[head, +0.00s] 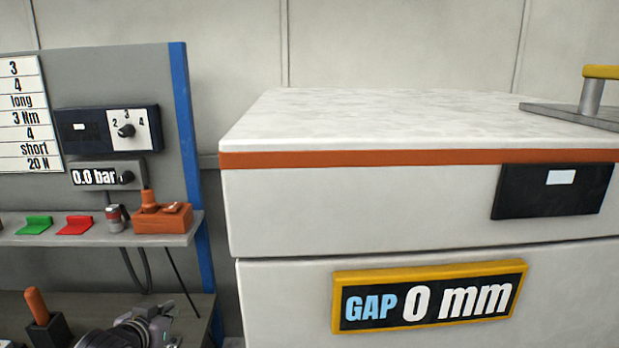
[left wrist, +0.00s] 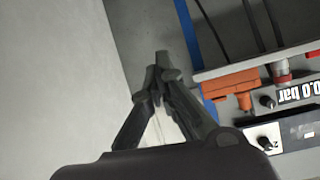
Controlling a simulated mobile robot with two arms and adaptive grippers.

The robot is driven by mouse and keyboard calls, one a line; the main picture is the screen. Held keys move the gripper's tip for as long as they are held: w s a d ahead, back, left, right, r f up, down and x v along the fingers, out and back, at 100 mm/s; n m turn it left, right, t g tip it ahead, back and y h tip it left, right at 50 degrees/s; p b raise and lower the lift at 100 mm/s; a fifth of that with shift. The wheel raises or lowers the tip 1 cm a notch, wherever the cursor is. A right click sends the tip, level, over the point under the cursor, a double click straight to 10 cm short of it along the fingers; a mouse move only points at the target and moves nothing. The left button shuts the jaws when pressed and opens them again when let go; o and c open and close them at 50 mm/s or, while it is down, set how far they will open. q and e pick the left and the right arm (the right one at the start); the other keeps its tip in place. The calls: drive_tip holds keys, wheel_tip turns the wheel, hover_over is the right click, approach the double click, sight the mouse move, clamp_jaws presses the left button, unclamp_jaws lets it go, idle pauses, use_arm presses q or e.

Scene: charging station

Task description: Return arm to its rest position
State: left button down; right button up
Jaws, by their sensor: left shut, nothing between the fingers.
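My left gripper (head: 162,312) shows at the bottom left of the head view, low in front of the shelving and left of the white cabinet. In the left wrist view my left gripper (left wrist: 161,68) has its two dark fingers meeting at the tips, with nothing between them. The rest of the left arm is mostly out of view. My right gripper is in neither view.
A white cabinet (head: 300,205) with a GAP 0 mm display (head: 430,296) fills the right. An orange-handled tool (head: 37,306) stands lower left.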

use_arm(q)
drive_tip(key=s+d+f+g, duration=0.3)
drive_tip(key=s+d+f, duration=0.1)
drive_tip(key=s+f, duration=0.55)
drive_tip(key=s+d+f+g, duration=0.2)
drive_tip(key=s+f, duration=0.1)
drive_tip(key=s, duration=0.5)
drive_tip(key=s+d+f+g, duration=0.1)
drive_tip(key=s+f+g, duration=0.15)
drive_tip(key=s, duration=0.65)
drive_tip(key=s+d+f+g, duration=0.2)
drive_tip(key=s+f, duration=0.2)
drive_tip(key=s, duration=0.4)
wheel_tip(320, 180, down, 28)
drive_tip(key=s+m+b, duration=0.1)
drive_tip(key=b, duration=0.2)
drive_tip(key=s+a+f+g+b, duration=0.1)
drive_tip(key=s+a+f+g, duration=0.1)
drive_tip(key=s+f, duration=1.5)
drive_tip(key=shift+a+f+b, duration=0.4)
drive_tip(key=shift+a+f, duration=0.05)
drive_tip(key=shift+f, duration=0.35)
drive_tip(key=c, duration=2.4)
unclamp_jaws()
drive_tip(key=shift+s, duration=0.1)
